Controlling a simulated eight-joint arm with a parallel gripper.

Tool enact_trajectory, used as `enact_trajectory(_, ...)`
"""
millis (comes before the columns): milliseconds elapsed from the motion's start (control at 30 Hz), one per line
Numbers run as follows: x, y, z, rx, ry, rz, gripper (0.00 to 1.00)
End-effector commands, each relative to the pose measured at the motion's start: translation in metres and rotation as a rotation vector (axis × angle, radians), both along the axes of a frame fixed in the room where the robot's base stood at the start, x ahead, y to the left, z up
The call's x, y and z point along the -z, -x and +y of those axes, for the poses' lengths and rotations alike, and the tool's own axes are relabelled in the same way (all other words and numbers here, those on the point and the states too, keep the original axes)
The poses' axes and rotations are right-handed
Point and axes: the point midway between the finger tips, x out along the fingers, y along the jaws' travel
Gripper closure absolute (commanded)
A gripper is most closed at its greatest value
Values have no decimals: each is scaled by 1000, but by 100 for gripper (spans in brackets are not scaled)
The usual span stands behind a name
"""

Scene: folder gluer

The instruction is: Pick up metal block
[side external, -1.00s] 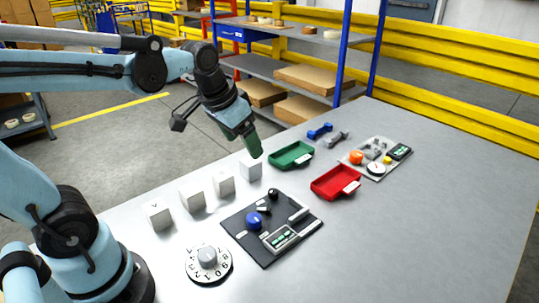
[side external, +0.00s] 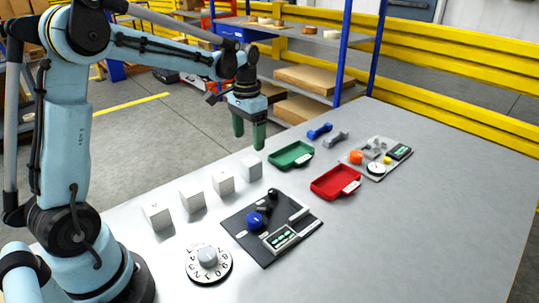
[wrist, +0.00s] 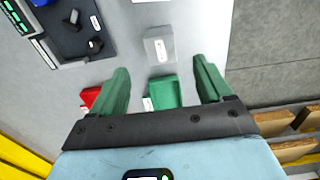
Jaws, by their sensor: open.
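Several pale grey blocks stand in a row along the left side of the grey table in the side view. The rightmost block (side external: 251,168) is closest to my gripper. Which one is the metal block I cannot tell for sure. My gripper (side external: 249,141) has green fingers that point down, apart and empty, above and just behind the rightmost block. In the wrist view a grey block (wrist: 158,46) with a white label lies just ahead of the gap between my open fingers (wrist: 161,67). Nothing is between the fingertips.
A green tray (side external: 291,153) and a red tray (side external: 335,180) are right of the blocks. A dark panel (side external: 250,242) with a blue knob and a numbered dial (side external: 209,264) are in front. Blue and grey dumbbell-shaped pieces (side external: 320,131) lie behind. The right tabletop is bare.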

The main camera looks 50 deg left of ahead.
Motion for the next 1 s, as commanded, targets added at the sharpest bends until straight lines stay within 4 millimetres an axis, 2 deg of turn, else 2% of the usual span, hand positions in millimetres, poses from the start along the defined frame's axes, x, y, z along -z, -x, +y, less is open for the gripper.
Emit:
enact_trajectory(100,19,0,0,0,0,-1,21)
enact_trajectory(433,44,-1,0,0,0,-1,21)
enact_trajectory(700,80,-3,1,0,0,-3,21)
enact_trajectory(1000,88,-3,1,0,0,-4,21)
